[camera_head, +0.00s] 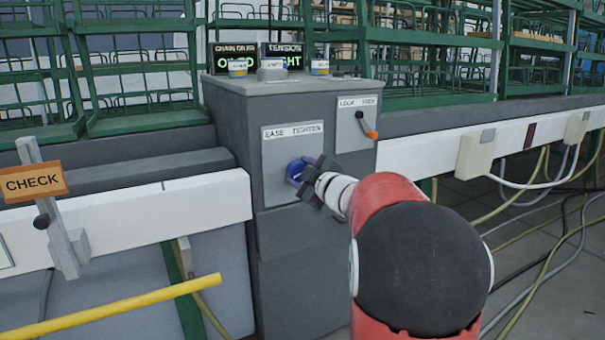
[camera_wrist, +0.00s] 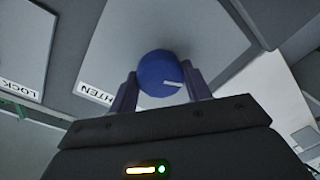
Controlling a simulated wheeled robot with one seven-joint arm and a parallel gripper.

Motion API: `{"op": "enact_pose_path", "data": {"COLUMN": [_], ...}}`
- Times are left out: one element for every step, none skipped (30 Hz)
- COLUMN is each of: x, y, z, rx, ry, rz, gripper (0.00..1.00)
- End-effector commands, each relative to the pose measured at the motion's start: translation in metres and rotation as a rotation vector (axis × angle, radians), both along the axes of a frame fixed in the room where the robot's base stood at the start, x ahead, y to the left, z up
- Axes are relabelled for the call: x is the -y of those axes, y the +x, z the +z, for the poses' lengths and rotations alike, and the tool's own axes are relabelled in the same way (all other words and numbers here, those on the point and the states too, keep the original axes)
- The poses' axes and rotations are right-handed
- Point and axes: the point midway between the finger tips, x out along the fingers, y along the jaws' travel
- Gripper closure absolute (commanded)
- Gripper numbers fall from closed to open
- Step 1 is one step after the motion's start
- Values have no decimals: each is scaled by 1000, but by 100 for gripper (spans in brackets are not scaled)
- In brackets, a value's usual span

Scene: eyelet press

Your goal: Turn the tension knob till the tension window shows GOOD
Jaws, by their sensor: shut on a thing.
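The blue tension knob (camera_head: 296,171) sits on a grey panel (camera_head: 281,150) labelled EASE and TIGHTEN, on the front of a grey cabinet. In the wrist view the knob (camera_wrist: 160,74) is round with a white pointer line. My gripper (camera_head: 306,177) is at the knob, and in the wrist view its two fingers (camera_wrist: 160,90) are shut on the knob from both sides. The tension window (camera_head: 284,56) on top of the cabinet is partly hidden by small containers; its green text ends in "GHT", the start is covered.
A second panel (camera_head: 358,115) labelled LOCK and FREE has an orange-tipped lever (camera_head: 368,130), right of the knob. Another display (camera_head: 232,60) stands left of the tension window. A CHECK sign (camera_head: 35,182) and a yellow bar (camera_head: 110,311) are at left. Cables lie at right.

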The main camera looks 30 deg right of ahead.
Motion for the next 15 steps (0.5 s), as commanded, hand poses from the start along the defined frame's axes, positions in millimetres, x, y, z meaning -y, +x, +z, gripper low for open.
{"op": "enact_pose_path", "data": {"x": [0,0,0,0,0,0,0,0,0,0,0,0,0,0,0], "y": [0,0,0,0,0,0,0,0,0,0,0,0,0,-1,-2], "z": [-1,-1,-1,-1,-1,-1,-1,0,0,0,0,0,0,0,0], "rx": [-1,-1,-1,-1,-1,-1,-1,-1,-1,-1,0,0,0,0,0], "ry": [0,1,1,1,1,1,1,1,1,1,1,1,1,1,1], "rz": [0,0,0,0,0,1,1,1,1,1,0,0,0,0,0], "gripper": [50,46,41,37,33,30,30,30,30,30,30,30,30,30,30]}}
